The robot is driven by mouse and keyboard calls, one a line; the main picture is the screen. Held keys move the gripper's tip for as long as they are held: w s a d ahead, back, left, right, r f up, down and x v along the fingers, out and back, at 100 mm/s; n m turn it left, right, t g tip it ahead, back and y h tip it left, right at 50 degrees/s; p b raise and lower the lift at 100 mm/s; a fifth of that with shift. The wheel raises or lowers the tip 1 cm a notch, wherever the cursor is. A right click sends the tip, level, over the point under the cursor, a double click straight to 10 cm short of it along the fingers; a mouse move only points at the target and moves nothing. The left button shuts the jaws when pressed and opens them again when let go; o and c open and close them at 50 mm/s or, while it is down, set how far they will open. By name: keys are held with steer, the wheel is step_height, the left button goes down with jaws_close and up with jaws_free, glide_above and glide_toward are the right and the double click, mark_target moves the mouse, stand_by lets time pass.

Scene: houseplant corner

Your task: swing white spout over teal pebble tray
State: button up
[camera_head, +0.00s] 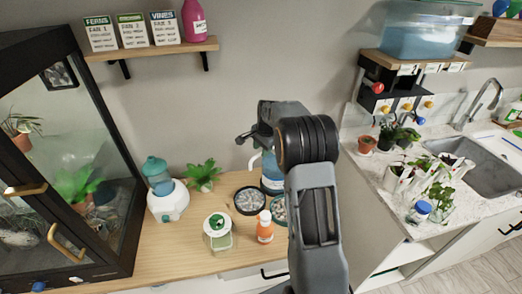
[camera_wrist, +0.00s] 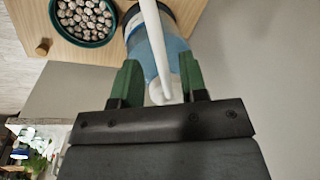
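The white spout (camera_wrist: 155,40) sits on top of a clear bottle of blue liquid (camera_wrist: 174,49). In the wrist view it runs up between my gripper's green fingers and off the top edge. My gripper (camera_wrist: 160,68) is open, with a finger on each side of the spout and gaps showing beside it. The teal pebble tray (camera_wrist: 110,38), full of grey-white pebbles, lies left of the spout there; the spout does not cross it. In the head view my arm partly hides the bottle (camera_head: 272,183) and the teal tray (camera_head: 278,221); the fingertips are hidden.
A humidifier (camera_head: 166,205) and a fern (camera_head: 202,178) are further left. A glass cabinet (camera_head: 60,160) fills the far left.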

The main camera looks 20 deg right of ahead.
steer(key=shift+w+f, duration=0.2)
steer(key=shift+f, duration=0.7)
steer(key=shift+c, duration=0.2)
jaws_close()
